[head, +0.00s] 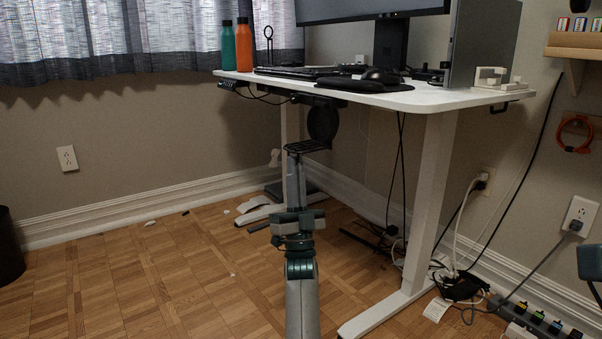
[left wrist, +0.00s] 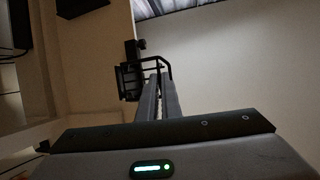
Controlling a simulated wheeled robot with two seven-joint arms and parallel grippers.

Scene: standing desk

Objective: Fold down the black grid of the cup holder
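The cup holder hangs under the front edge of the desk. Its round black part (head: 323,122) hangs below the desktop, and its black grid (head: 308,146) sticks out roughly level just below it. My left gripper (head: 294,152) points up at the grid, its tips at or just under it. In the left wrist view the two long grey fingers of my left gripper (left wrist: 158,80) lie close together, reaching the black frame of the holder (left wrist: 129,80). I see nothing clearly held between them; whether they touch the grid is unclear.
The white desktop (head: 425,98) carries bottles, a keyboard and a monitor. White desk legs (head: 430,195) stand beside and behind my left arm. Cables (head: 400,180) hang below the desk. Small scraps lie on the wooden floor (head: 170,270), otherwise clear at left.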

